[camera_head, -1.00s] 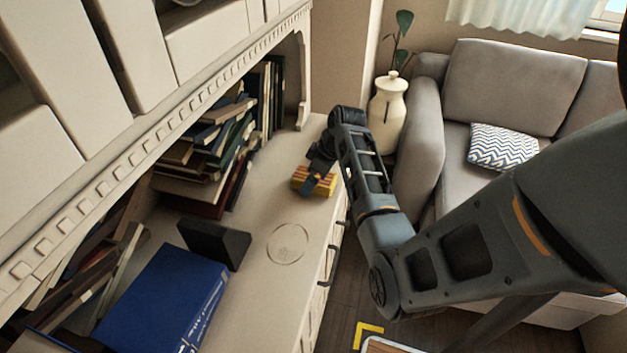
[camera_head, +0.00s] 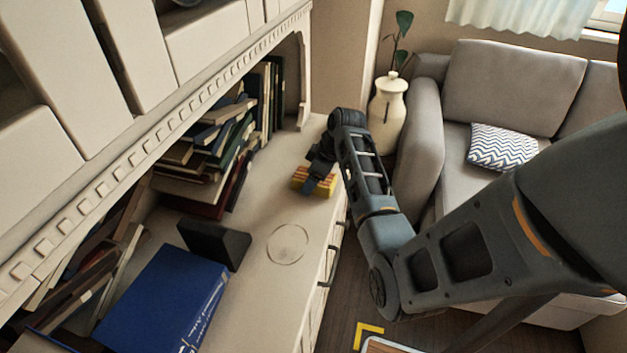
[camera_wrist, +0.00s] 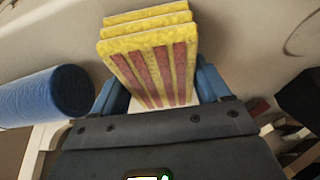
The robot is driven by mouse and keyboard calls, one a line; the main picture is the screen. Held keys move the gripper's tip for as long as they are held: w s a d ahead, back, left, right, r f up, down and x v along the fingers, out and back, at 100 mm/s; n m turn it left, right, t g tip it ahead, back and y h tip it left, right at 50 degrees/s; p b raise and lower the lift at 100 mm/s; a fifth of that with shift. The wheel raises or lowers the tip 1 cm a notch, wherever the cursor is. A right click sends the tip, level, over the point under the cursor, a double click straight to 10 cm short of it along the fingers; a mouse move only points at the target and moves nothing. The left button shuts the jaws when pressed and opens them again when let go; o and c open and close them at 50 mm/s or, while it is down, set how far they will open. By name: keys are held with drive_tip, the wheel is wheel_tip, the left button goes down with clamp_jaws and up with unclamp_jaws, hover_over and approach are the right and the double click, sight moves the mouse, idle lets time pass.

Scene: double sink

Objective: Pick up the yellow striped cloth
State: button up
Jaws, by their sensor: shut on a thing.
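The yellow striped cloth (camera_head: 326,188) is a folded yellow bundle with red stripes on the cabinet top, near its far end. In the wrist view the cloth (camera_wrist: 150,62) fills the space between the blue fingers, its folded layers facing away from me. My gripper (camera_head: 314,183) reaches down over the cloth and is shut on it; in the wrist view a finger of my gripper (camera_wrist: 160,92) shows on each side of it. I cannot tell whether the cloth is clear of the surface. Part of it is hidden behind my gripper in the head view.
A blue cylinder (camera_wrist: 45,96) lies left of the cloth in the wrist view. Stacked books (camera_head: 210,155) fill the shelf at left. A black block (camera_head: 214,243) and a blue book (camera_head: 163,303) sit nearer. The cabinet top (camera_head: 268,205) is clear between. A cream vase (camera_head: 388,113) stands beyond.

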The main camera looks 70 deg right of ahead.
drive_tip(key=shift+r, duration=0.1)
drive_tip(key=shift+r, duration=0.6)
wheel_tip(320, 180, up, 3)
drive_tip(key=shift+d+r+b, duration=0.1)
drive_tip(key=shift+b, duration=0.35)
drive_tip(key=s+d+r+b, duration=0.1)
drive_tip(key=s+d+r, duration=0.4)
drive_tip(key=s, duration=0.5)
drive_tip(key=shift+v, duration=0.95)
drive_tip(key=shift+w, duration=0.1)
